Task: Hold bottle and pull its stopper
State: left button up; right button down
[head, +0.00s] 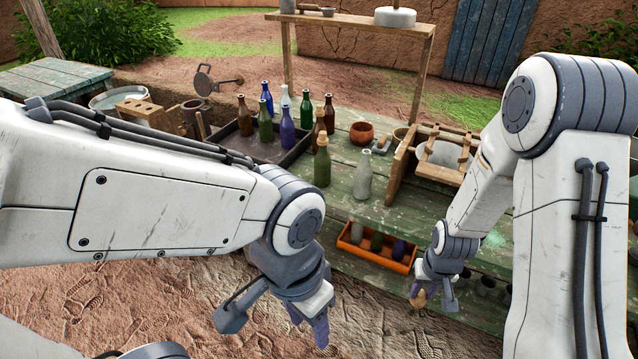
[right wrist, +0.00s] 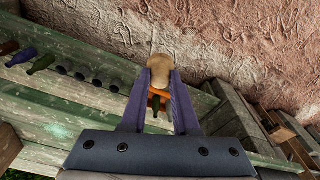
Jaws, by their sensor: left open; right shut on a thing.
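A green bottle (head: 322,167) with a tan top stands upright on the green table. A pale clear bottle (head: 364,178) with no visible stopper stands just right of it. My right gripper (head: 432,296) is low in front of the table, shut on a small tan, rounded stopper-like piece (head: 418,299). In the right wrist view this piece (right wrist: 161,66) sits between the fingertips (right wrist: 160,82), with no bottle attached that I can see. My left gripper (head: 273,322) is open and looks empty, low in front of the table and apart from both bottles.
A dark tray (head: 240,158) holds several coloured bottles at the table's back left. An orange crate (head: 350,248) with bottles sits on the lower shelf. Bare ground lies in front.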

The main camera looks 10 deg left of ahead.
aim_at(364, 173)
jog(key=u, duration=0.5)
jog(key=k, duration=1.2)
jog(key=u, duration=0.95)
jog(key=i, duration=2.1)
jog(key=z, duration=1.4)
jog(key=i, duration=0.7)
jog(key=z, duration=0.7)
